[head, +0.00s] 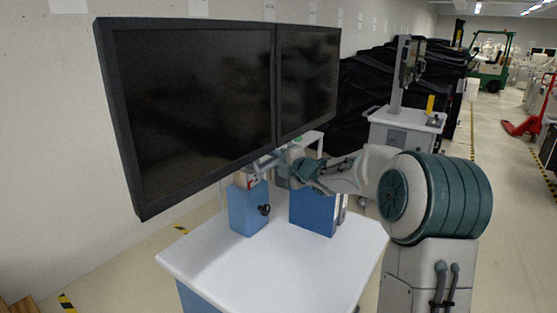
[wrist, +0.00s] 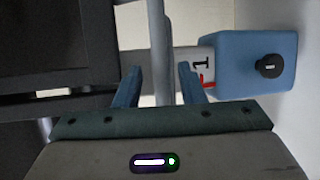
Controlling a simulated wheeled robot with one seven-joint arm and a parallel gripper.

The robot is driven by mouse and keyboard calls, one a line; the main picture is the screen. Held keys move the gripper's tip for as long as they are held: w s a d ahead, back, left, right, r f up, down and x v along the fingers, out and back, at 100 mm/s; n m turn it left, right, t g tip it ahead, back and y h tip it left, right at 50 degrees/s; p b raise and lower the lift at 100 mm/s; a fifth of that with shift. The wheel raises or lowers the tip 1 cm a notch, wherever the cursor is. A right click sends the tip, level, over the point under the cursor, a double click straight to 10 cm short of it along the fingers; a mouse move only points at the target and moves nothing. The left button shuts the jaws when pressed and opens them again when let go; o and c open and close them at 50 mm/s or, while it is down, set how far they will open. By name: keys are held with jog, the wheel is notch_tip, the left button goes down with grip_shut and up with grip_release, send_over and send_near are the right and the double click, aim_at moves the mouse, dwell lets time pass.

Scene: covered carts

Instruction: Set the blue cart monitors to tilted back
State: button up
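Two black monitors, the left one (head: 195,95) and the right one (head: 307,80), stand side by side above the blue cart's white top (head: 215,265). Their exact tilt is hard to judge from here. My gripper (head: 271,162) is behind the monitors' lower edge, near the mount. In the wrist view, the fingers of my gripper (wrist: 160,85) are open, one on each side of a grey bar (wrist: 161,50), with a narrow gap at each side. A blue post (head: 248,208) with a black knob (head: 264,210) stands below; the knob also shows in the wrist view (wrist: 270,65).
A second blue block (head: 313,211) stands on the cart top, close below my arm. A white wall (head: 60,150) is behind the monitors. Another cart (head: 404,130) and black covered carts (head: 360,85) stand behind. The aisle (head: 500,180) at right is clear nearby.

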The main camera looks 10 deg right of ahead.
jog(key=shift+w+a+f, duration=0.1)
jog(key=shift+w+a, duration=0.05)
jog(key=shift+w, duration=0.3)
grip_shut()
jog(key=s+d+r+p, duration=0.1)
jog(key=s+d+r, duration=0.1)
jog(key=s+d, duration=0.2)
jog(key=shift+s+d+r, duration=0.3)
jog(key=shift+d+r, duration=0.05)
jog(key=shift+d, duration=0.05)
grip_release()
jog(key=shift+s+d, duration=0.1)
